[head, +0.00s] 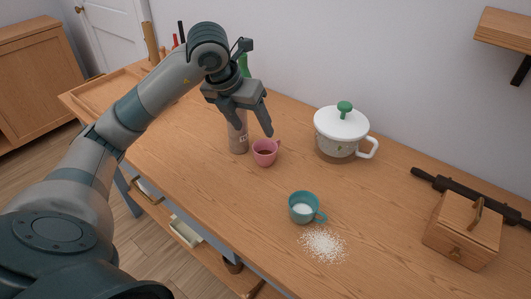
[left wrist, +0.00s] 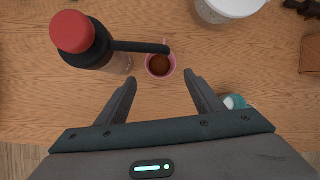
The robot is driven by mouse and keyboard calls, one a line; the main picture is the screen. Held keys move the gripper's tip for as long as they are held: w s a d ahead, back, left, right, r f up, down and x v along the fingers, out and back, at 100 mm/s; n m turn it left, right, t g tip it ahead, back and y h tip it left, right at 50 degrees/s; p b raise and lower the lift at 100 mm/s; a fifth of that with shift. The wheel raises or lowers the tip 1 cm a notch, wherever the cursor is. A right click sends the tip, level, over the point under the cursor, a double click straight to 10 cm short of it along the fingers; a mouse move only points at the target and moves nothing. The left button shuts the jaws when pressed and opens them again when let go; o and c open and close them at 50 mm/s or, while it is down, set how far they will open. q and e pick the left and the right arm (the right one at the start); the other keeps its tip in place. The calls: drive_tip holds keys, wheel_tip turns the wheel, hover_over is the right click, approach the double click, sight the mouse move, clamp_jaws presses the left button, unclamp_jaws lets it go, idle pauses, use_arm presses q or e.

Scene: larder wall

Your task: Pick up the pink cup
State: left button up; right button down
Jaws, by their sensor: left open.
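The pink cup (head: 265,159) stands upright on the wooden table, with dark brown contents. In the left wrist view the pink cup (left wrist: 150,72) lies just beyond my fingertips, roughly midway between them. Its handle points away from my gripper, and a dark bar crosses in front of the cup's far rim. My left gripper (head: 252,127) is open and empty, above and close to the cup; it also shows in the left wrist view (left wrist: 160,79). My right gripper is in neither view.
A bottle (head: 238,140) stands close left of the cup, partly behind my gripper. A red-topped container (left wrist: 88,42) with the dark bar shows left. A white-lidded pot (head: 337,147), teal cup (head: 300,215), spilled white grains (head: 322,245) and wooden box (head: 462,235) are right.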

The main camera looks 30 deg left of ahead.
use_arm(q)
approach(266, 150)
drive_tip(key=shift+s+d+f+p, duration=0.1)
drive_tip(key=shift+d+f+p, duration=0.4)
drive_tip(key=shift+f, duration=0.75)
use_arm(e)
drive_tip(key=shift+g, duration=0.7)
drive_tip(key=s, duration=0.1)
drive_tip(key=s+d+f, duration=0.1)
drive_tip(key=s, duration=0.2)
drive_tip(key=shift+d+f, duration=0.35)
use_arm(q)
drive_tip(key=shift+w, duration=0.2)
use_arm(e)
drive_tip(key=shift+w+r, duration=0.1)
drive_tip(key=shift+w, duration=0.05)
